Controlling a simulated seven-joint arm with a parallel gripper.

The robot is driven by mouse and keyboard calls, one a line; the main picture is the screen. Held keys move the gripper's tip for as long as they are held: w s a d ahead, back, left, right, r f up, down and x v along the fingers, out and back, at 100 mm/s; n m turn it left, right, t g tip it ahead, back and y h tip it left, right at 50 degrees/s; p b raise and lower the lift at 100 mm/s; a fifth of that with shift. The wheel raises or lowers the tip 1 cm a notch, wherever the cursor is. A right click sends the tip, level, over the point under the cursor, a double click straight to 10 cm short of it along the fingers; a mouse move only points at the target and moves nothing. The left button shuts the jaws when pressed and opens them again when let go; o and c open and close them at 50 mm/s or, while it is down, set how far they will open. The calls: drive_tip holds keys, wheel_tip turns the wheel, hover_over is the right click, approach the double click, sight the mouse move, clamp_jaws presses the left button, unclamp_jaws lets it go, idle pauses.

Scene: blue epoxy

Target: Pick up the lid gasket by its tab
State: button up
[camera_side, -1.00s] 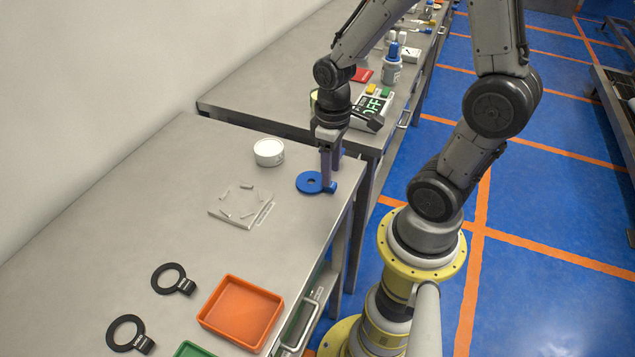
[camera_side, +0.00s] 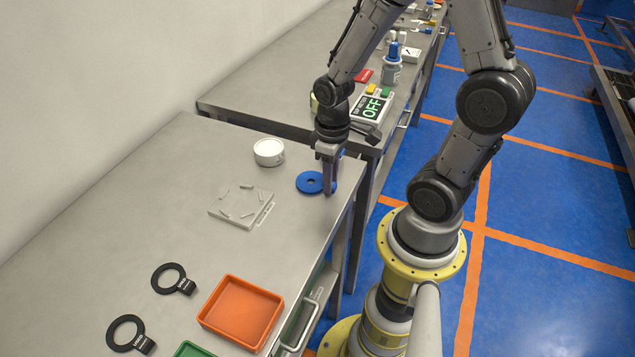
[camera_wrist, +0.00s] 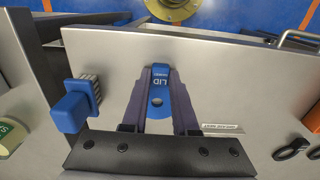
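The lid gasket (camera_side: 309,182) is a flat blue ring with a centre hole, near the right edge of the front bench. In the wrist view its tab (camera_wrist: 161,76), lettered LID, points toward the bench edge. My gripper (camera_side: 329,190) points down at the tab, which it hides in the side view. In the wrist view the two fingers (camera_wrist: 161,73) lie close along both sides of the tab and appear closed on it. The ring shows between the fingers. The gasket appears to lie on the bench; no gap beneath it is visible.
A round white tub (camera_side: 269,152) and a pale square plate with small bars (camera_side: 241,207) stand left of the gasket. Two black rings (camera_side: 168,278), an orange tray (camera_side: 241,312) and part of a green one (camera_side: 193,350) are nearer. A second bench holds an OFF display (camera_side: 371,107).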

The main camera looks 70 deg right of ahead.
clamp_jaws()
drive_tip(key=shift+r, duration=2.5)
